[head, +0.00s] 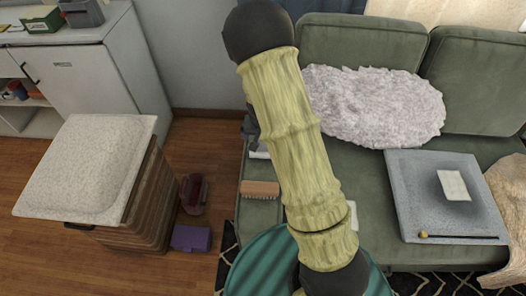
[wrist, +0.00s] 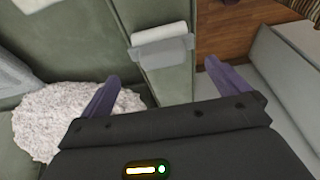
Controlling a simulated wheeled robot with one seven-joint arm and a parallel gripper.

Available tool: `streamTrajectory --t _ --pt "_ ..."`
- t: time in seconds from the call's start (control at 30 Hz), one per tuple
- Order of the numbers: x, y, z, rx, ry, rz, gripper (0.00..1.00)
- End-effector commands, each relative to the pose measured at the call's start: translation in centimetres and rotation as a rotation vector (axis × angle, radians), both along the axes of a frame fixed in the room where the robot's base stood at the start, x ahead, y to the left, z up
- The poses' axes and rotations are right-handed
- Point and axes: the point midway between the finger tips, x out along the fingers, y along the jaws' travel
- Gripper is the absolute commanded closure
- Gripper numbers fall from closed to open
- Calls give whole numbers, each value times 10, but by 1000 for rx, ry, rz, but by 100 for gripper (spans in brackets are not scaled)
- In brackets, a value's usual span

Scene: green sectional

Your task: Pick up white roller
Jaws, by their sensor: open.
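The white roller (wrist: 160,33) is a short pale cylinder lying beside a grey piece on a green sofa surface in the wrist view. A small white part of it (head: 258,154) seems to show left of my arm in the head view; the rest is hidden. My gripper (wrist: 163,88) is open and empty, with its two purple-grey fingers spread wide. The roller lies beyond the fingertips, roughly centred between them and apart from them. In the head view my arm hides most of the gripper.
A wooden brush (head: 260,189) lies nearer on the sofa. A fluffy pale cushion (head: 375,105) and a grey square cushion (head: 440,195) with a card (head: 453,185) lie right. A striped box with a speckled lid (head: 90,165) stands left, beside a purple box (head: 191,238).

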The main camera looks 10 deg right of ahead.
Motion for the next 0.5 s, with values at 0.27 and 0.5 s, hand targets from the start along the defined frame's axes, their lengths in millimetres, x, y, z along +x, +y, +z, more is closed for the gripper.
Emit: streamTrajectory --t 0.27,0.5 --pt "12 -4 -46 0 2 -1 0" --pt "14 -4 -51 -1 -1 1 0"
